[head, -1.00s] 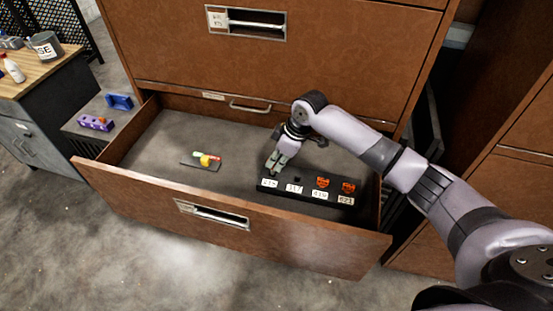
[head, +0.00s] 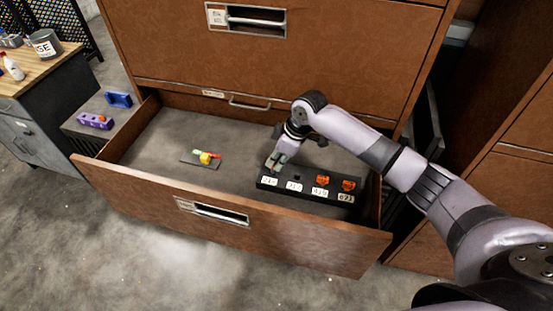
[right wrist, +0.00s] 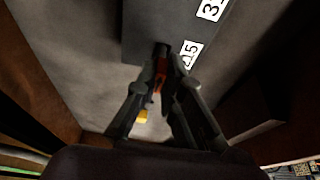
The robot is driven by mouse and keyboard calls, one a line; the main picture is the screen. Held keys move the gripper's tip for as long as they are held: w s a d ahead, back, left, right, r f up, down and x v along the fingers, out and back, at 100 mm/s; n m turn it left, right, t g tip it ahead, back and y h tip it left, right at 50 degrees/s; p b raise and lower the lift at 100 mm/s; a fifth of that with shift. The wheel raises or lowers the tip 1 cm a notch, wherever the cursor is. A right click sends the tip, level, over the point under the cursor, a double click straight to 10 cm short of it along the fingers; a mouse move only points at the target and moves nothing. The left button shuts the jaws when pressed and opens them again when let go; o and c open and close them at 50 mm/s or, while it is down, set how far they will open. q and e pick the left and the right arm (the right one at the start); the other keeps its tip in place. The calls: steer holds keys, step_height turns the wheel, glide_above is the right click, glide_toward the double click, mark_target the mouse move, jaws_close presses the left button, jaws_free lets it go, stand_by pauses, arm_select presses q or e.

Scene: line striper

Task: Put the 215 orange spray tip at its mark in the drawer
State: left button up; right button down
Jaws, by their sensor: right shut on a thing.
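My right gripper (head: 273,165) is at the left end of a black holder strip (head: 333,193) in the open drawer (head: 150,143). In the right wrist view, the gripper (right wrist: 163,62) is shut on the orange spray tip (right wrist: 160,72). The tip is at the strip's edge, beside a white label ending in 15 (right wrist: 191,54). Whether it is seated cannot be told, as the fingers hide most of it. Two other orange tips (head: 322,180) (head: 348,185) stand at the strip's right end. My left gripper is not in view.
A small dark plate with a yellow, green and red piece (head: 206,157) lies in the drawer to the left. The drawer front (head: 230,217) rises before the strip. A side shelf holds a purple block (head: 95,121) and a blue one (head: 118,100).

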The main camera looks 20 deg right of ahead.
steer(key=shift+f+b, duration=0.6)
steer(key=shift+f, duration=0.7)
steer(key=c, duration=1.6)
jaws_free()
steer(key=shift+c, duration=0.2)
steer(key=shift+o, duration=0.2)
steer(key=shift+o, duration=1.4)
steer(key=shift+r, duration=0.1)
steer(key=p+v, duration=0.7)
steer(key=p, duration=0.1)
